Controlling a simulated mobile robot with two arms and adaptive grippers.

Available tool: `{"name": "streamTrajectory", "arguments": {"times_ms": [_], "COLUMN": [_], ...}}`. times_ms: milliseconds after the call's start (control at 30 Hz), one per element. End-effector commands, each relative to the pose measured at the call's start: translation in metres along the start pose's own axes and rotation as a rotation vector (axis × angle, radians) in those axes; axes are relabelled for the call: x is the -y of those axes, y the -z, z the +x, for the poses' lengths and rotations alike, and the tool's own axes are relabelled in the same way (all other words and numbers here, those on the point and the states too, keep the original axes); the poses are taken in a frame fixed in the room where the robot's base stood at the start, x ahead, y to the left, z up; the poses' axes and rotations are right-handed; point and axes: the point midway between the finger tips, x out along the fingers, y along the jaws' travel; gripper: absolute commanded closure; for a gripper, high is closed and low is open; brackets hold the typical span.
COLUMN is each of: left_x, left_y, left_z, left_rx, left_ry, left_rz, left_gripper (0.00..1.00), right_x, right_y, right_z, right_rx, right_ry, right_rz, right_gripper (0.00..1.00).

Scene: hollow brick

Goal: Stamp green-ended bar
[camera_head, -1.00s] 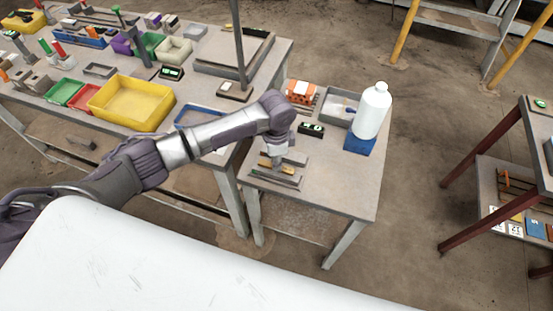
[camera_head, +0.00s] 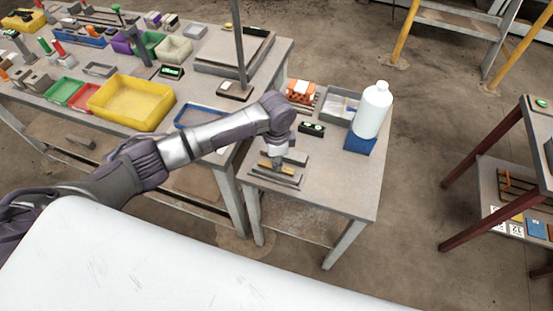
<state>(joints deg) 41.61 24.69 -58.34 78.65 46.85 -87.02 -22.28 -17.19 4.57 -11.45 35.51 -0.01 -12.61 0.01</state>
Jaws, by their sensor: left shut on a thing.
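My left gripper (camera_head: 276,165) points down over a low grey fixture (camera_head: 292,180) at the near left corner of the small table. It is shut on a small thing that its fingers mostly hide. A brass-coloured piece (camera_head: 264,164) shows beside the fingers, low at the fixture. I cannot tell whether it is the held thing, and no green end shows clearly there. My right gripper is not in view.
The small table (camera_head: 335,185) also bears a black device with a green display (camera_head: 312,130), an orange block (camera_head: 301,88), a grey tray (camera_head: 335,119) and a white bottle (camera_head: 372,110). Its near right part is clear. A yellow bin (camera_head: 131,103) stands on the bench at left.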

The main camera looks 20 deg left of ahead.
Motion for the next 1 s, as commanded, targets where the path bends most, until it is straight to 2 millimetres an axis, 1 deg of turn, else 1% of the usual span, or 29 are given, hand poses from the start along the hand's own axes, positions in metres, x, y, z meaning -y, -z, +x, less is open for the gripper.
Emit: {"name": "streamTrajectory", "arguments": {"times_ms": [633, 1000], "left_x": [0.0000, 0.0000], "left_y": [0.0003, 0.0004], "left_z": [0.0080, 0.0073], "left_rx": [-0.001, -0.001], "left_ry": [0.000, 0.000], "left_rz": [0.000, 0.000], "left_gripper": [0.96, 0.96], "right_x": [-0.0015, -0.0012], "right_y": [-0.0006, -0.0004], "right_z": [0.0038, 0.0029], "right_rx": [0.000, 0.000], "right_ry": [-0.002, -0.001], "right_rz": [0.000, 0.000], "right_gripper": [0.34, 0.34]}}
